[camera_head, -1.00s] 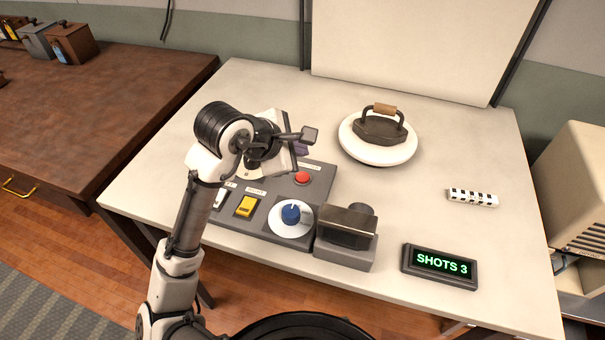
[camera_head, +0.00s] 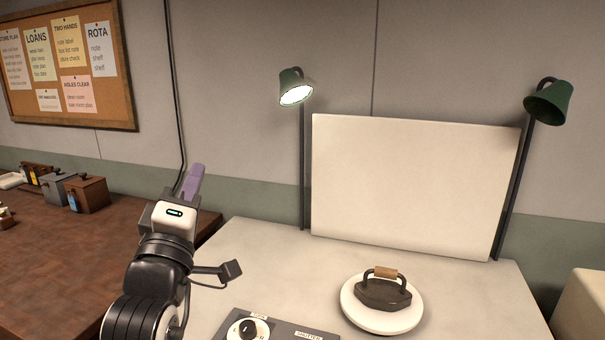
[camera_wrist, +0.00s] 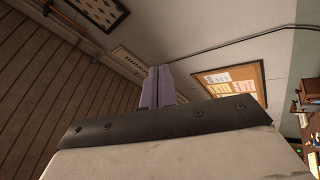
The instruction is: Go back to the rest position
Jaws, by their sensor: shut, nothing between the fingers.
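My gripper (camera_head: 193,181) is raised above the left side of the white table (camera_head: 263,256), its purple fingers pointing up. The fingers are shut together with nothing between them. In the wrist view my gripper (camera_wrist: 162,84) also shows shut, facing the upper wall and ceiling. My gripper touches nothing in either view.
A flat iron (camera_head: 383,292) sits on a round white stand (camera_head: 350,306). A control panel (camera_head: 275,331) shows at the bottom edge. A white backboard (camera_head: 415,185) stands between two green lamps (camera_head: 295,87), (camera_head: 548,102). A brown counter (camera_head: 60,235) with small boxes is at left.

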